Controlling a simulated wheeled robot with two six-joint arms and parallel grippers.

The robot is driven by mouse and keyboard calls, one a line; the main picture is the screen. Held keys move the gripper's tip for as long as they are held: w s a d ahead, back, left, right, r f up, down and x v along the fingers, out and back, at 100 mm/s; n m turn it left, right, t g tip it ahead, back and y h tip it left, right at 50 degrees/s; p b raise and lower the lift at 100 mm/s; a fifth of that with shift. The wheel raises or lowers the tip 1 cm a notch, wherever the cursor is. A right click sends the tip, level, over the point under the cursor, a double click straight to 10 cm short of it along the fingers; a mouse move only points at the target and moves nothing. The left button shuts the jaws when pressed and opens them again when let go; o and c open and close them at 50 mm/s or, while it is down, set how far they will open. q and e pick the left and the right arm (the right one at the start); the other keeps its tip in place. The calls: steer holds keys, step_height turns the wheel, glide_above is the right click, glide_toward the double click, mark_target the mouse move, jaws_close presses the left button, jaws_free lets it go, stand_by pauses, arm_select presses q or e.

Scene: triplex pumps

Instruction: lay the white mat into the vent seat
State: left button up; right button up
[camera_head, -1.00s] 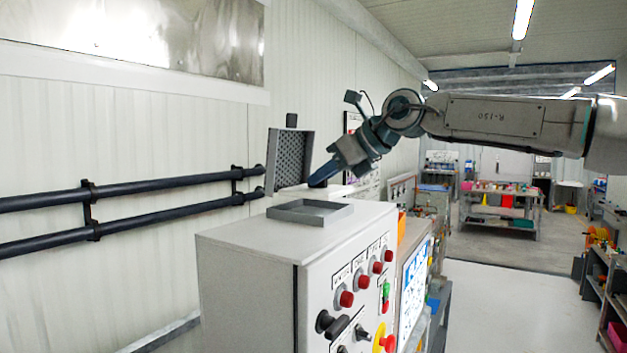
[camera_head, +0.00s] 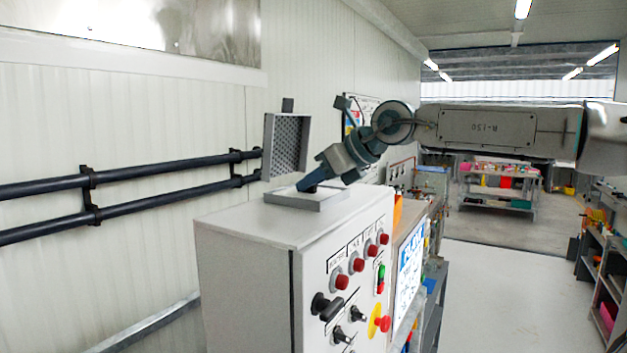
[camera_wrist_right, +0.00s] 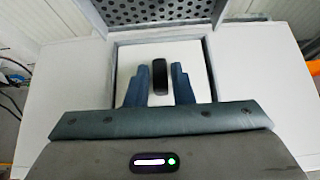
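The vent seat (camera_head: 335,205) is a shallow grey frame on top of the pale cabinet. In the right wrist view its grey rim (camera_wrist_right: 205,75) surrounds the white mat (camera_wrist_right: 190,62), which lies flat inside it. A black rounded grip (camera_wrist_right: 160,75) stands up from the mat's middle. My right gripper (camera_head: 305,187) points down into the seat from the right. In the wrist view my blue fingers (camera_wrist_right: 160,82) are on either side of the black grip, with narrow gaps showing, so they look open. My left gripper is not in view.
A grey perforated vent lid (camera_head: 287,142) stands raised behind the seat. The cabinet (camera_head: 245,255) has red buttons and black knobs on its front. Dark pipes (camera_head: 140,172) run along the wall at left. The cabinet top left of the seat is clear.

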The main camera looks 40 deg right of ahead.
steer(key=shift+o, duration=1.1)
steer(key=shift+w+d, duration=0.1)
steer(key=shift+d, duration=0.1)
steer(key=shift+r, duration=0.15)
steer(key=shift+s+r, duration=0.1)
steer(key=shift+s, duration=0.15)
steer(key=b+v, duration=0.4)
steer(key=v, duration=0.7)
steer(key=shift+s+r, duration=0.15)
steer(key=shift+r, duration=0.05)
